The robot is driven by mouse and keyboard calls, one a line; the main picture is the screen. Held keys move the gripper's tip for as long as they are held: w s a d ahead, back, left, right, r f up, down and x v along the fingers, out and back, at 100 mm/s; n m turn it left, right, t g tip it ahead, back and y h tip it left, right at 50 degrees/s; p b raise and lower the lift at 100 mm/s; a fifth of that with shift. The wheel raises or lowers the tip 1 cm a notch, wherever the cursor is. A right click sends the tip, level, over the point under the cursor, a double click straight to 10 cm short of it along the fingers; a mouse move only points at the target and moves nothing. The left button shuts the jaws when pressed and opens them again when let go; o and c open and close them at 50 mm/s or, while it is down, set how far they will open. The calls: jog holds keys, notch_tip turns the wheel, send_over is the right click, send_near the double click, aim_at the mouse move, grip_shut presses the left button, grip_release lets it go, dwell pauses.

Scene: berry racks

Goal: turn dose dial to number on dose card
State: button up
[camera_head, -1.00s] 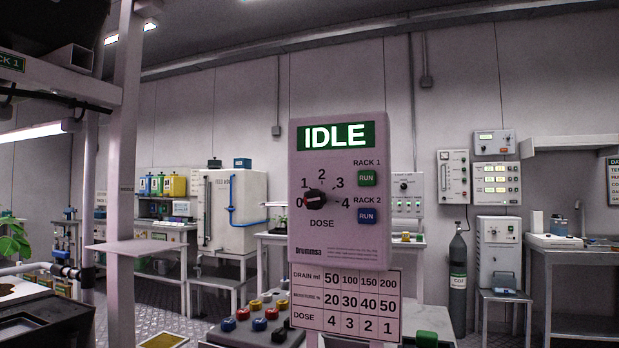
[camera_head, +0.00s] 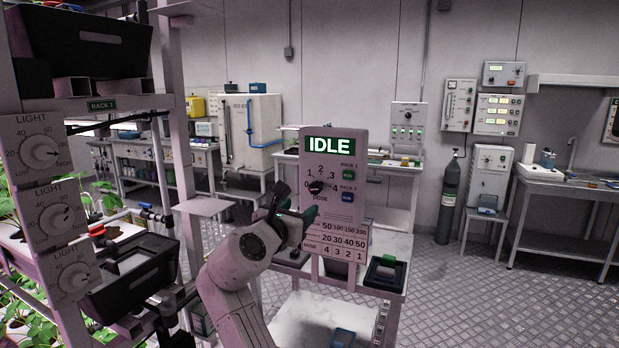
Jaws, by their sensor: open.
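The dose dial (camera_head: 316,187) is a small dark knob on the upright control panel (camera_head: 336,143), ringed by the numbers 0 to 4. Its pointer is too small to read now. The panel's green screen reads IDLE. The dose card (camera_head: 350,241) hangs below the panel, with drain and moisture rows above a DOSE row of 4, 3, 2, 1; my gripper covers its left part. My gripper (camera_head: 294,206) is open and empty, in front of the panel's lower left. It appears just below and left of the dial, apart from it.
A green RUN button (camera_head: 348,174) and a blue RUN button (camera_head: 347,197) sit right of the dial. The plant rack (camera_head: 172,120) with light dials stands close on the left. A gas cylinder (camera_head: 450,195) stands at the right. The floor right of the panel bench is clear.

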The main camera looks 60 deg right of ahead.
aim_at(313, 191)
jog(key=d, duration=0.3)
jog(key=d+r, duration=0.1)
jog(key=d, duration=0.3)
jog(key=d+p, duration=0.1)
jog(key=d, duration=0.2)
jog(key=shift+w+d+r, duration=0.2)
jog(key=shift+w, duration=0.2)
jog(key=shift+c, duration=0.2)
jog(key=c, duration=1)
